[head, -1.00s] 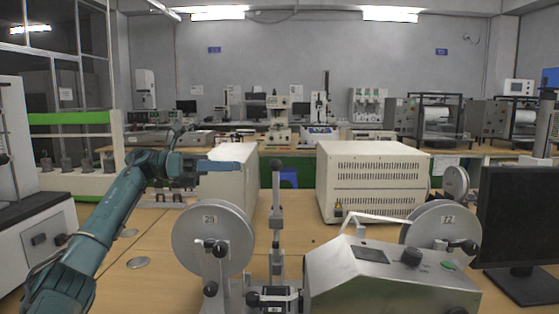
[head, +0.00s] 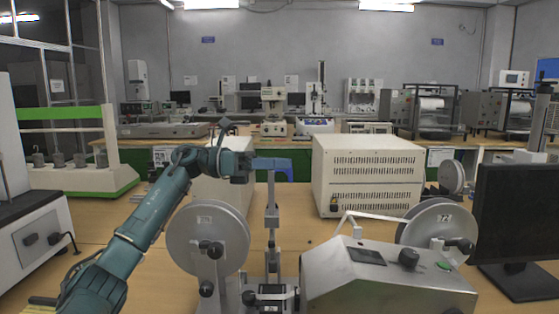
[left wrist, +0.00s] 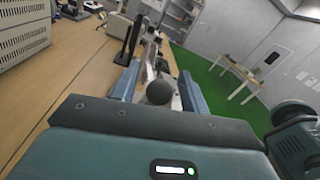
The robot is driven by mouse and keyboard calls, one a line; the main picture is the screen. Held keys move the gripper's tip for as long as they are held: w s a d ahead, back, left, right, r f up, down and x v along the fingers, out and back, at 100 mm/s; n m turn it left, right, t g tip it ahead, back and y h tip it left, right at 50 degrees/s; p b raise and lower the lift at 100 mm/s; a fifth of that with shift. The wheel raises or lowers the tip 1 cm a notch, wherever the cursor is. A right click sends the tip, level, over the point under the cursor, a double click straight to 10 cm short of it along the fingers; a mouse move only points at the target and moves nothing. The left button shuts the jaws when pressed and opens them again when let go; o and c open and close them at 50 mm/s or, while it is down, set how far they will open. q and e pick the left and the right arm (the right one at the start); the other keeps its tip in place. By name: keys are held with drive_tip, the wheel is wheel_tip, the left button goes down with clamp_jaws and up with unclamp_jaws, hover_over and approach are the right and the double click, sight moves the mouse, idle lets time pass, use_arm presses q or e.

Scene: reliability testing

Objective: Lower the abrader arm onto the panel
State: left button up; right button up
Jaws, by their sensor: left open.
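The abrader arm (head: 272,218) stands upright as a grey post between two round discs in the head view. Its black ball knob (left wrist: 159,92) shows in the left wrist view, between the two blue fingers. My left gripper (head: 274,163) is open around the top of the post, and its finger hides the knob in the head view. The fingers also show in the left wrist view (left wrist: 158,76), with gaps beside the knob. I cannot make out the panel under the arm. My right gripper is in neither view.
The left disc (head: 207,238) and the right disc (head: 437,224) flank the arm. A grey control box (head: 385,285) stands at front right beside a black monitor (head: 525,220). A cream vented cabinet (head: 368,178) stands behind. Bare table shows at left.

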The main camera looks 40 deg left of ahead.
use_arm(q)
drive_tip(key=shift+w+d, duration=0.25)
drive_tip(key=shift+d, duration=0.05)
drive_tip(key=shift+c, duration=0.4)
clamp_jaws()
